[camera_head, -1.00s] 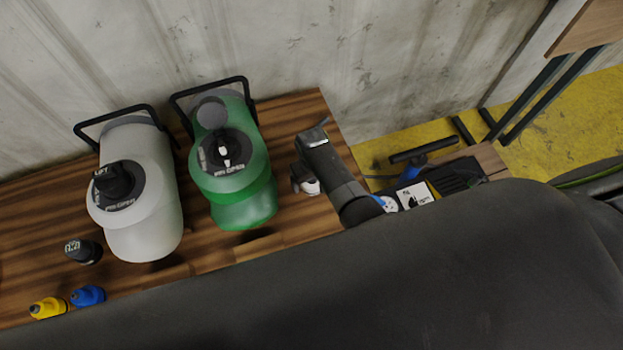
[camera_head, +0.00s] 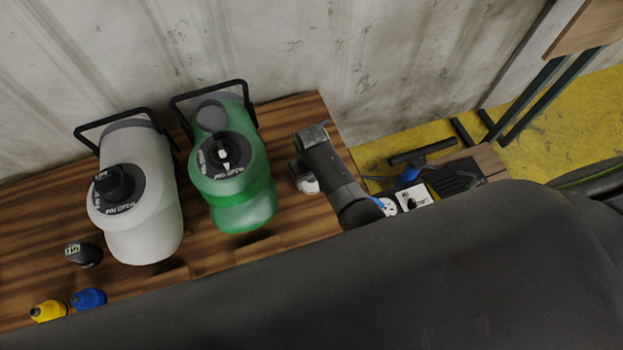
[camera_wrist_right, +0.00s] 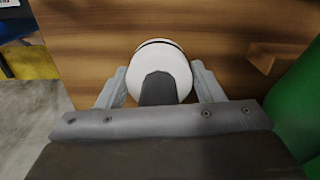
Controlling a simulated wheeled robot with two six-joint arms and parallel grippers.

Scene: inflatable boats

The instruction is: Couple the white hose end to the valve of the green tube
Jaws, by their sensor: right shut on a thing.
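The green tube (camera_head: 243,214) stands on the wooden bench, with a dark collar and a valve (camera_head: 224,153) with a white part on its upper face. My right gripper (camera_head: 303,178) is to the right of the green tube and apart from it. It is shut on the white hose end (camera_head: 311,185), which is mostly hidden by the gripper in the head view. In the right wrist view the white hose end (camera_wrist_right: 165,60) shows as a round white body with a dark ring, between the two fingers. The green tube (camera_wrist_right: 300,110) shows at the right edge there. My left gripper is not in view.
A white tube (camera_head: 150,230) with a black valve stands left of the green one. A black cap (camera_head: 83,254), a yellow cap (camera_head: 47,311) and a blue cap (camera_head: 88,298) lie at front left. A dark grey surface (camera_head: 400,280) fills the foreground. A white box (camera_head: 415,197) is at right.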

